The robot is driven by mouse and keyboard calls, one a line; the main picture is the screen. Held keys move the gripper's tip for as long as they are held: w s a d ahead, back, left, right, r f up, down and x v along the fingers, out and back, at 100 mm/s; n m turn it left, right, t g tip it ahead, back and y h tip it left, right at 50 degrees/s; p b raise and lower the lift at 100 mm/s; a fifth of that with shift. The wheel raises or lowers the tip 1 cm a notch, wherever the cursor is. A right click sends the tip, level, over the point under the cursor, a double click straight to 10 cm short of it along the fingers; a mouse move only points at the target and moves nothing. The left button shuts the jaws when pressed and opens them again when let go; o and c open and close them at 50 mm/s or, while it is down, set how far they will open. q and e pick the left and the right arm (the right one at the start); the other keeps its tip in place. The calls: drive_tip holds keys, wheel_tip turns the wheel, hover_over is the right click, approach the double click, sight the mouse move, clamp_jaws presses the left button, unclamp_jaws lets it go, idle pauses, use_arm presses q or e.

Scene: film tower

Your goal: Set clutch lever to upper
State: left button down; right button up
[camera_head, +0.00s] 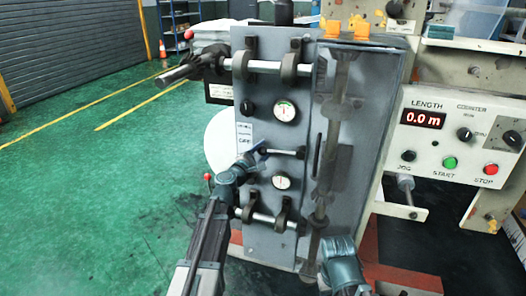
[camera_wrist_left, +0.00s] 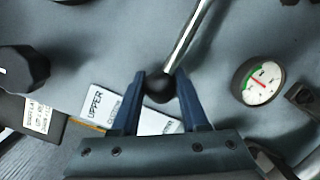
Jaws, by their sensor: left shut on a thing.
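The clutch lever (camera_head: 285,152) is a thin metal rod on the grey panel (camera_head: 263,100), lying nearly level in the head view with its free end to the left. In the left wrist view the rod (camera_wrist_left: 188,35) ends in a black ball knob (camera_wrist_left: 160,88). My left gripper (camera_head: 262,151) is shut on this knob, with a blue finger on each side in the left wrist view (camera_wrist_left: 163,92). A white label (camera_wrist_left: 125,108) reading "UPPER" lies beside and partly behind the fingers. My right gripper is not in view; only part of my right arm shows at the bottom.
Two round gauges (camera_head: 285,110) (camera_head: 282,181) sit above and below the lever. A black knob (camera_head: 246,108) is at the upper left. Horizontal bars with brackets (camera_head: 265,67) (camera_head: 262,218) cross the panel. A control box (camera_head: 440,162) reading 0.0 m stands to the right. Green floor is open at left.

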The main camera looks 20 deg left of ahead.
use_arm(q)
drive_tip(key=shift+r, duration=0.1)
idle(0.6)
drive_tip(key=shift+r+m+p, duration=0.4)
drive_tip(key=shift+r+p, duration=0.2)
drive_tip(key=shift+p, duration=0.25)
drive_tip(key=r+m+p, duration=0.2)
drive_tip(key=p, duration=0.1)
drive_tip(key=r+m+p, duration=0.1)
drive_tip(key=p, duration=0.1)
drive_tip(key=shift+d+r+g, duration=0.4)
drive_tip(key=shift+d+r+m+y+p, duration=0.3)
drive_tip(key=shift+d+r+m+p, duration=0.25)
drive_tip(key=shift+r+m+p, duration=0.55)
drive_tip(key=shift+f, duration=0.2)
drive_tip(key=shift+c, duration=2.1)
unclamp_jaws()
drive_tip(key=shift+s, duration=0.1)
